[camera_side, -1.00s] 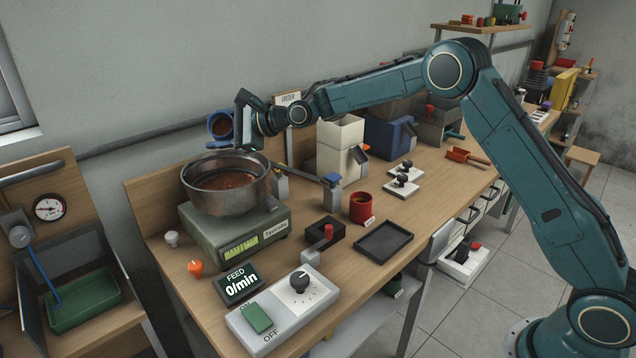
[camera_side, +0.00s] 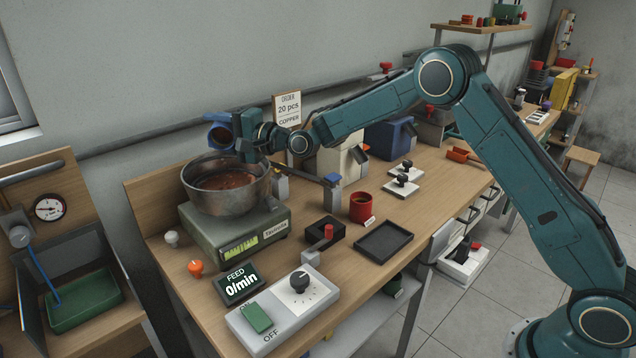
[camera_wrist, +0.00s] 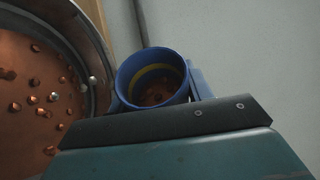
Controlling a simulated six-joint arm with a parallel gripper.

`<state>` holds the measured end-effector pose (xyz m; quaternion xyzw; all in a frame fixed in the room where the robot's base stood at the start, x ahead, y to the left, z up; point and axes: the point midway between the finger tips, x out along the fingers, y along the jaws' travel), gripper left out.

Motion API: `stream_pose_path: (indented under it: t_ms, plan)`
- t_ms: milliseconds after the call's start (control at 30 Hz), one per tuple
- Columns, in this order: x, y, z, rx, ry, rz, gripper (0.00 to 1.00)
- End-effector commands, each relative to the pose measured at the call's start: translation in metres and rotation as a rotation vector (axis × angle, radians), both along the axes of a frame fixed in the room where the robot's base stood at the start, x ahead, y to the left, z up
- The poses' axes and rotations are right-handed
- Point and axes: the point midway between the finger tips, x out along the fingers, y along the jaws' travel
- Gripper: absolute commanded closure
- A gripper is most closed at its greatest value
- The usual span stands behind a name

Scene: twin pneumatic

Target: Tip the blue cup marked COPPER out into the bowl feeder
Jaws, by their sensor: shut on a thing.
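The blue cup (camera_side: 221,137) is held by my gripper (camera_side: 236,135) above the back rim of the bowl feeder (camera_side: 228,199). The cup is tilted, its mouth toward the bowl. In the wrist view the cup (camera_wrist: 152,80) shows a yellow band inside and some copper-coloured pieces at its bottom. My gripper is shut on the cup; its fingertips are largely hidden. The metal bowl also shows at left in the wrist view (camera_wrist: 88,20), with several copper-coloured pieces spread over its floor. The COPPER marking on the cup is not visible.
An order sign (camera_side: 288,110) reads 20 pcs COPPER. A red cup (camera_side: 363,207) and a black tray (camera_side: 384,238) stand to the right. The FEED display (camera_side: 239,283) reads 0/min. A control box (camera_side: 283,311) with green switch and dial is at the front.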

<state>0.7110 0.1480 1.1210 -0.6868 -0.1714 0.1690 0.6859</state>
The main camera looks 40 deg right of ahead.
Motion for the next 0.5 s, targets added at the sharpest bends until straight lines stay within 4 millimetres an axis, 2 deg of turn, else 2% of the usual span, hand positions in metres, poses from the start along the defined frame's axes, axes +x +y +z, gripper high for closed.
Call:
stream_pose_path:
  t_ms: [500]
  plan:
    - [-0.0069, 0.0054, 0.0055, -0.193, -0.238, -0.001, 0.76]
